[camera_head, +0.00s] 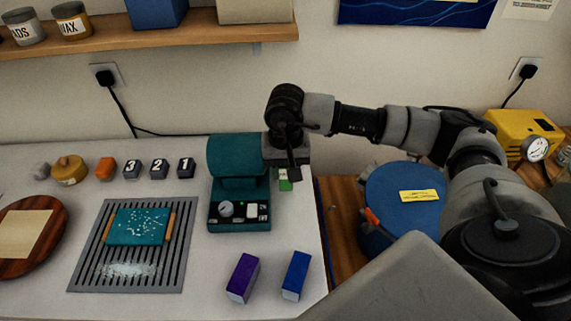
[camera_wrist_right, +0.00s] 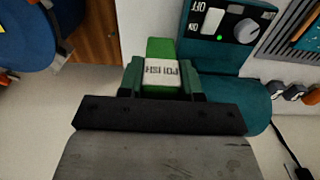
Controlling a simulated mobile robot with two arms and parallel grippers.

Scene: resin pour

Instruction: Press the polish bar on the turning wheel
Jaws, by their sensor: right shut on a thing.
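My right gripper (camera_head: 286,165) points down at the right side of the teal polishing machine (camera_head: 236,158). It is shut on the green polish bar (camera_head: 285,184), whose lower end shows below the fingers. In the right wrist view the green polish bar (camera_wrist_right: 160,48) has a white label reading POLISH and sits between the fingers of my right gripper (camera_wrist_right: 160,84). The machine (camera_wrist_right: 243,98) is close beside it there, with a small green light lit on its panel. The wheel is hidden, so I cannot tell whether the bar touches it. My left gripper is not in view.
A purple box (camera_head: 243,277) and a blue box (camera_head: 296,275) stand at the table's front right. A slotted grey rack (camera_head: 90,262) holds a teal board (camera_head: 137,227). A blue drum (camera_head: 385,190) and a yellow compressor (camera_head: 515,130) stand right of the table.

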